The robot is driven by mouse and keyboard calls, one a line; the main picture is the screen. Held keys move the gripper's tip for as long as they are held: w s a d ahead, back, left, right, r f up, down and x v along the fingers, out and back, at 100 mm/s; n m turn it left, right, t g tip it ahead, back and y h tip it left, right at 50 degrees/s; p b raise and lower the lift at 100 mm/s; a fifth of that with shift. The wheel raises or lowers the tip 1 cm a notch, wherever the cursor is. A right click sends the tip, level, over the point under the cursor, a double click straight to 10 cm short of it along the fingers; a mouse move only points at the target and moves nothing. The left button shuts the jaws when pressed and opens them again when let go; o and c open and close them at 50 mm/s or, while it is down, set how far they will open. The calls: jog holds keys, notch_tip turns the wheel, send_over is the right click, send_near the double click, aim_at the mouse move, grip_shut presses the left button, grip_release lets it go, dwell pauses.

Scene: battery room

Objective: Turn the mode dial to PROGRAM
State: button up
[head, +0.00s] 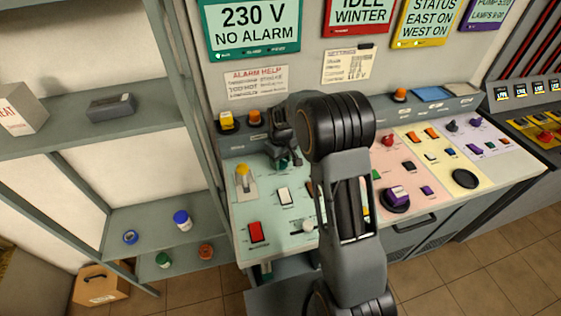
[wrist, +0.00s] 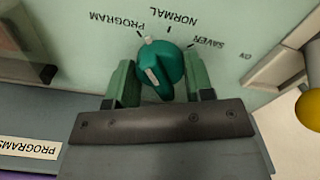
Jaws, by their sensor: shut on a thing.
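The mode dial (wrist: 168,66) is a teal knob on the pale green panel, with upside-down labels PROGRAM, NORMAL and SAVER around it in the wrist view. A pale pointer tip on the knob's rim lies close to the PROGRAM tick, on the side toward NORMAL. My gripper (wrist: 162,78) has one green finger on each side of the knob and is shut on it. In the head view my gripper (head: 284,152) is at the back of the green panel, and a bit of the teal dial (head: 282,163) shows beneath it.
A yellow-topped lever (head: 243,172) stands left of the dial, with a white switch (head: 283,196) and red switch (head: 255,232) nearer the front. Orange and yellow buttons (head: 254,118) line the back ledge. Grey shelves (head: 110,130) stand to the left. My arm hides part of the desk.

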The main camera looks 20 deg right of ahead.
jog(key=shift+n, duration=0.9)
jog(key=o, duration=0.9)
jog(key=shift+o, duration=0.2)
notch_tip(320, 180, up, 14)
jog(key=b, duration=0.1)
jog(key=shift+f, duration=0.1)
